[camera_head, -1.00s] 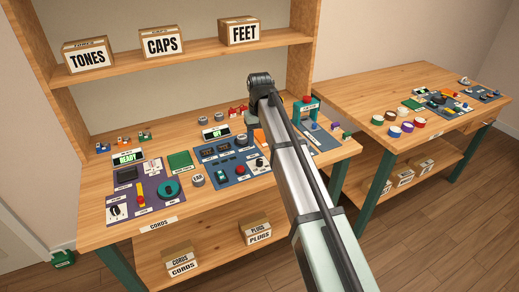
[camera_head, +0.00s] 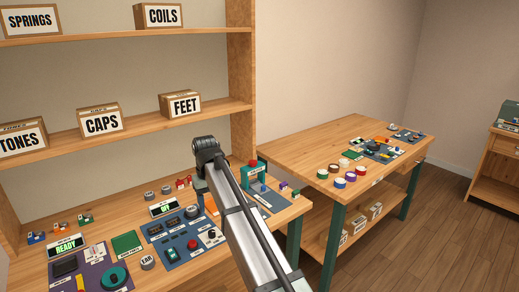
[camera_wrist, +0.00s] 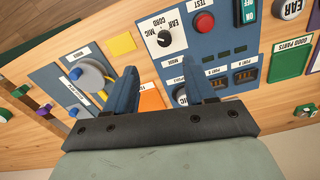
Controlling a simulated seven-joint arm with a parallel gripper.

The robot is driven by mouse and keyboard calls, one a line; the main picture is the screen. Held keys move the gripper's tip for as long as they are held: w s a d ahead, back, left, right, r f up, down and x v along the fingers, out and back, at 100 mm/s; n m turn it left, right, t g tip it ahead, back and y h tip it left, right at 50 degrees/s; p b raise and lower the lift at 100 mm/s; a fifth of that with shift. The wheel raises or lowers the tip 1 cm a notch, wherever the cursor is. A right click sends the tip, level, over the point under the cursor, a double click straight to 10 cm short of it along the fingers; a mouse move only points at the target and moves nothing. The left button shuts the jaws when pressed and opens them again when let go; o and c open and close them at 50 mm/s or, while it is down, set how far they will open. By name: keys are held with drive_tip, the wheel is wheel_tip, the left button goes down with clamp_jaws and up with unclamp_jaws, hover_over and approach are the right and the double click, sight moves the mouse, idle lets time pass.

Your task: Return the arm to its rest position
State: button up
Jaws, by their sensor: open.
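My arm reaches from the bottom of the head view over the wooden workbench (camera_head: 150,255), and its far end hides what lies behind it. In the wrist view my gripper (camera_wrist: 163,82) shows two blue fingers set apart with nothing between them. It hangs above the bench's blue panels. Below it are a blue test panel (camera_wrist: 230,55) with a red button (camera_wrist: 204,22) and a black knob (camera_wrist: 165,38), and an orange piece (camera_wrist: 151,99) partly behind a finger.
A teal press-like fixture (camera_head: 254,174) stands right of my arm. A second table (camera_head: 300,150) at right holds coloured rolls (camera_head: 339,183) and panels. Floor (camera_head: 420,240) is open further right.

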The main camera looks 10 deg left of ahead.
drive_tip(key=s+d+f+m+g, duration=0.1)
drive_tip(key=s+d+f, duration=0.4)
drive_tip(key=d+f, duration=0.65)
drive_tip(key=s+d+f+m+g, duration=0.1)
drive_tip(key=s+d+f, duration=0.3)
drive_tip(key=d+f, duration=0.7)
drive_tip(key=s+d+f+m+g, duration=0.15)
drive_tip(key=s+d+f, duration=0.4)
drive_tip(key=f, duration=1.05)
drive_tip(key=s+d+f+m+g, duration=0.1)
drive_tip(key=s+d+f, duration=0.3)
drive_tip(key=s, duration=0.6)
drive_tip(key=s+d+f+m+g, duration=0.1)
drive_tip(key=s+d+f, duration=0.4)
drive_tip(key=s, duration=0.6)
drive_tip(key=s+d+f+m+g, duration=0.1)
drive_tip(key=s+d+f, duration=0.4)
drive_tip(key=s+f, duration=0.3)
drive_tip(key=shift+s, duration=1.25)
